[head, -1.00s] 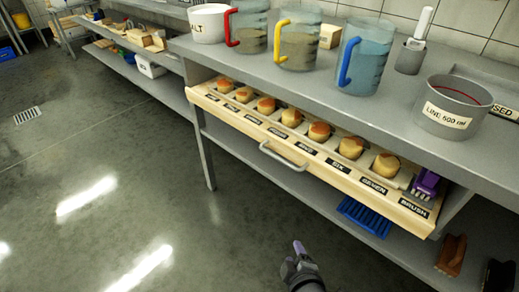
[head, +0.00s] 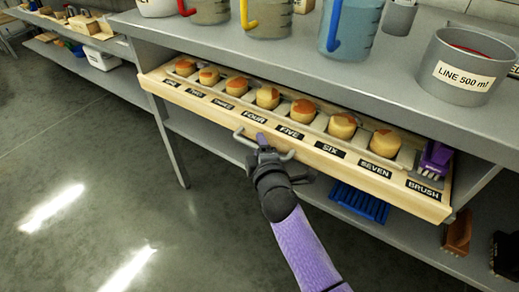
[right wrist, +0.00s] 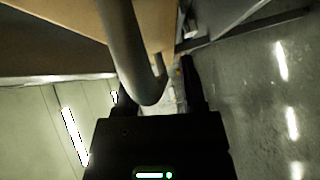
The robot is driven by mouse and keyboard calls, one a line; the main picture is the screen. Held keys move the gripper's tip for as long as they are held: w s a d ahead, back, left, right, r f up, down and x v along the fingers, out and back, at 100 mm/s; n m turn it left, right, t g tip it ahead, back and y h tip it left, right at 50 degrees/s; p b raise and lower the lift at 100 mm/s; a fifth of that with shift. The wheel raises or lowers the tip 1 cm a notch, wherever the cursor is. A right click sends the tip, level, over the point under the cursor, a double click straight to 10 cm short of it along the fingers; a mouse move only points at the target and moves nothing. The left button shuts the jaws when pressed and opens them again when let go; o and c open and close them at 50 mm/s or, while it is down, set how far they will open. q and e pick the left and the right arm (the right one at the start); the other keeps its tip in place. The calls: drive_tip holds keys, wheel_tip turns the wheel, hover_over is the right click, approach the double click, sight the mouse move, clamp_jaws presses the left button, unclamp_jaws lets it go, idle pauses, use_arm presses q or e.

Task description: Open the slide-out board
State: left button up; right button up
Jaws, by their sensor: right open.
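The slide-out board (head: 300,148) is a pale wooden tray under the bench top, its front sticking out past the edge. It carries a row of small cheese wheels (head: 267,97), labels along its front, and a purple brush (head: 436,158) at the right end. A grey bar handle (head: 243,138) is fixed to its front; it shows large in the right wrist view (right wrist: 128,55). My right gripper (head: 262,141) is open at the handle. In the right wrist view the handle's bend lies between the fingers (right wrist: 158,92); I cannot tell if they touch it. My left gripper is out of view.
The grey bench top (head: 300,55) holds measuring jugs (head: 347,30) and a grey pot (head: 462,68) labelled "LINE 500 ml". A blue rack (head: 358,203) and brushes (head: 457,232) are on the lower shelf. The floor in front is clear.

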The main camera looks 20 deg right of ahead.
clamp_jaws()
idle(0.8)
idle(0.4)
